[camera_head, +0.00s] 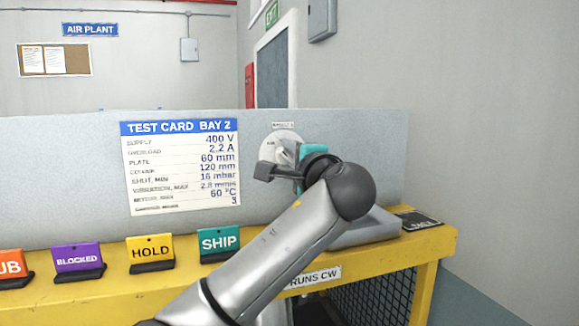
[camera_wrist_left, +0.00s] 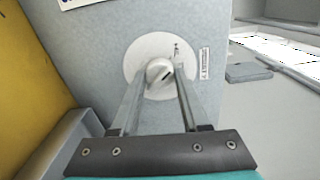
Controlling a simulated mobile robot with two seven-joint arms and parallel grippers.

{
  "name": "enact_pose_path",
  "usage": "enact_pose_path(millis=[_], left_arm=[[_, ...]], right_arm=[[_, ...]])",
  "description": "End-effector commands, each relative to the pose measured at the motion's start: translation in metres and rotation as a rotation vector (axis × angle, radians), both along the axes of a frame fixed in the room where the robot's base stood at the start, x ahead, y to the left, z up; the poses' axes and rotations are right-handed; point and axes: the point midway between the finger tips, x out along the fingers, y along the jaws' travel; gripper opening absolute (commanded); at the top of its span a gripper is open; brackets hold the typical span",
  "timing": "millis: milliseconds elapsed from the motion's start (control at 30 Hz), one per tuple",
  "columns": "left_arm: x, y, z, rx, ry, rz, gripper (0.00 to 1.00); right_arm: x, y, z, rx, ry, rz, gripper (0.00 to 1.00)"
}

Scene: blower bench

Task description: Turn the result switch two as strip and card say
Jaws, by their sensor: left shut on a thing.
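The result switch is a white round dial plate (camera_wrist_left: 136,50) with a pale knob (camera_wrist_left: 160,73) on the grey upright panel. A dark mark on the knob points to the upper right. My left gripper (camera_wrist_left: 160,80) has its two fingers on either side of the knob and is shut on it. In the head view the left gripper (camera_head: 280,165) covers most of the dial (camera_head: 281,136); a small label above it is hard to read. The test card (camera_head: 181,166), headed "TEST CARD BAY 2", hangs left of the dial with lines such as 400 V and 2.2 A. My right gripper is not in view.
Signs stand on the yellow bench (camera_head: 437,243): orange, purple "BLOCKED" (camera_head: 78,259), yellow "HOLD" (camera_head: 150,251) and teal "SHIP" (camera_head: 219,241). A "RUNS CW" label (camera_head: 315,277) is on the bench front. A dark card (camera_head: 418,220) lies at the right end.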

Motion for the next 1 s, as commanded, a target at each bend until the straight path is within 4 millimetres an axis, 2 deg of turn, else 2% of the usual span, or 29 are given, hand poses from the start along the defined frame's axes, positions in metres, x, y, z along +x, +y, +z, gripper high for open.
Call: enact_pose_path(millis=[300,700,733,1000], left_arm=[[0.0001,-0.0003,-0.0016,-0.073,-0.019,0.0,0.0],[0.0001,-0.0002,-0.0009,-0.079,-0.023,0.0,0.0],[0.0,-0.0003,-0.0009,-0.079,-0.023,0.0,0.47],[0.0,-0.0003,-0.0003,-0.078,-0.023,0.0,0.75]], right_arm=[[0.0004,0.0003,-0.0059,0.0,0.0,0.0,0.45],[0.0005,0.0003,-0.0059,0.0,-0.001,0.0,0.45],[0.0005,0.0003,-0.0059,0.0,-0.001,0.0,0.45],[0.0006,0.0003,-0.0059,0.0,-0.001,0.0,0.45]])
